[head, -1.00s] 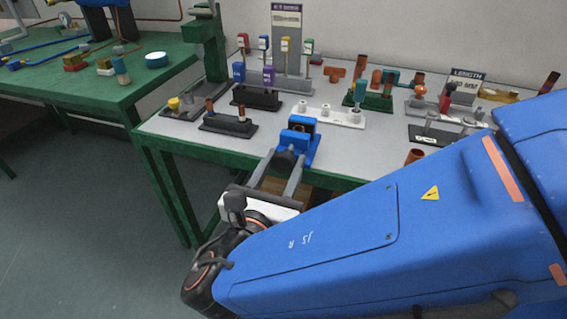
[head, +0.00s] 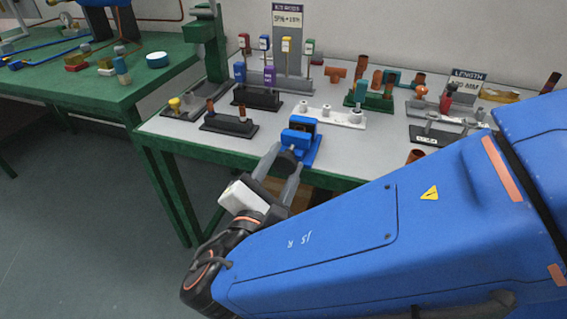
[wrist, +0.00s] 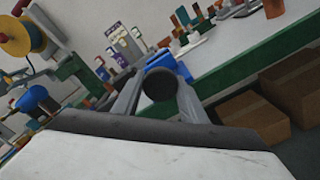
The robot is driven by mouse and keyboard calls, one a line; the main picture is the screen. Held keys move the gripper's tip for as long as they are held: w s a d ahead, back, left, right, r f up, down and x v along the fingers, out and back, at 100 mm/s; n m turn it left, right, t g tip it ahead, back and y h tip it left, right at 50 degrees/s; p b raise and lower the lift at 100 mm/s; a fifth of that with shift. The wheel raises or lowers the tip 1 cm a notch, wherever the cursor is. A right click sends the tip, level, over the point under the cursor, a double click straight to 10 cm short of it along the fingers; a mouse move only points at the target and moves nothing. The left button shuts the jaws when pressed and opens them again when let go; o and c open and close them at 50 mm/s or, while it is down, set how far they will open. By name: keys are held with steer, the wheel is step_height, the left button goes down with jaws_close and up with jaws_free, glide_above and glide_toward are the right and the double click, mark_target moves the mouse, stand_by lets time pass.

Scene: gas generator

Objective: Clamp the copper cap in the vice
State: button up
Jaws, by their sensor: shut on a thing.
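The blue vice (head: 303,148) stands at the front edge of the grey-topped table, with a dark face between its blue parts. I cannot make out the copper cap in it. My gripper (head: 286,161) is in front of the vice, its two grey fingers shut around a dark round knob on the vice's near side. In the wrist view the dark round knob (wrist: 160,84) sits between the fingertips, with the blue vice (wrist: 172,65) partly hidden behind it.
Racks with small parts stand behind the vice, among them a black rack (head: 230,124) and a white rack (head: 332,115). A copper piece (head: 416,155) shows beside my arm. A green table (head: 105,88) stands at left. Cardboard boxes (wrist: 252,117) lie below the tabletop.

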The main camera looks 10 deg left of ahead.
steer(key=shift+m, duration=0.7)
steer(key=o, duration=1)
steer(key=shift+o, duration=0.2)
steer(key=s+a, duration=0.1)
steer(key=s, duration=1.6)
steer(key=shift+s+a, duration=0.2)
